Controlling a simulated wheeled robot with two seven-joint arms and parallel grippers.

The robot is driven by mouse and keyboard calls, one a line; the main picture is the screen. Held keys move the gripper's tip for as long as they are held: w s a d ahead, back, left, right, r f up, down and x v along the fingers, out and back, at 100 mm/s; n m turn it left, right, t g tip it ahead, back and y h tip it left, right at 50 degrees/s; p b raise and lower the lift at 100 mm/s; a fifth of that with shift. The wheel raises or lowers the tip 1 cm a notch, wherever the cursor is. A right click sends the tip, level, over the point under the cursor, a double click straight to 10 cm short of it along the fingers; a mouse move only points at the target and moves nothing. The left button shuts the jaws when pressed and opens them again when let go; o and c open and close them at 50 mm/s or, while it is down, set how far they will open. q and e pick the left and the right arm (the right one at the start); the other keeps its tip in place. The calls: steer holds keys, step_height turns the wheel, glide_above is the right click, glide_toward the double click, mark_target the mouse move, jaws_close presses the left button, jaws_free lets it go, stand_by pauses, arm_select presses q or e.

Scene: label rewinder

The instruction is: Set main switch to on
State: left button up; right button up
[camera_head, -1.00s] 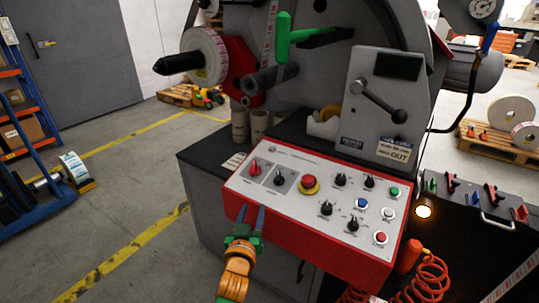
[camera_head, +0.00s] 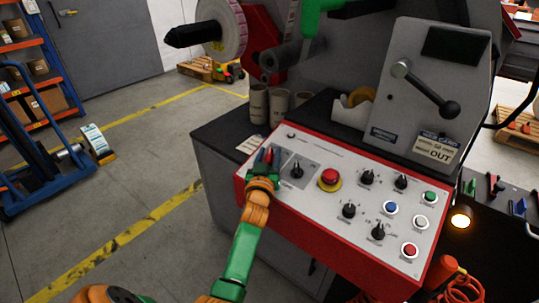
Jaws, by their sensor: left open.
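The red main switch (camera_head: 268,155) sits at the left end of the sloped control panel (camera_head: 333,218), on a grey plate. My left gripper (camera_head: 265,161) is at this switch with its jaws open. One finger shows on each side of the red knob. The gripper hides the knob's lower part and its markings, so I cannot tell its setting or whether the fingers touch it. My right gripper is not in view.
Right of the switch are a black rotary knob (camera_head: 297,170) and a red emergency stop button (camera_head: 330,178) on a yellow ring. More knobs and coloured buttons fill the panel's right side. Cardboard cores (camera_head: 259,104) stand behind the panel. Open floor lies to the left.

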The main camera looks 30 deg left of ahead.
arm_select(q)
steer(key=shift+s, duration=0.1)
jaws_close()
steer(key=shift+r, duration=0.1)
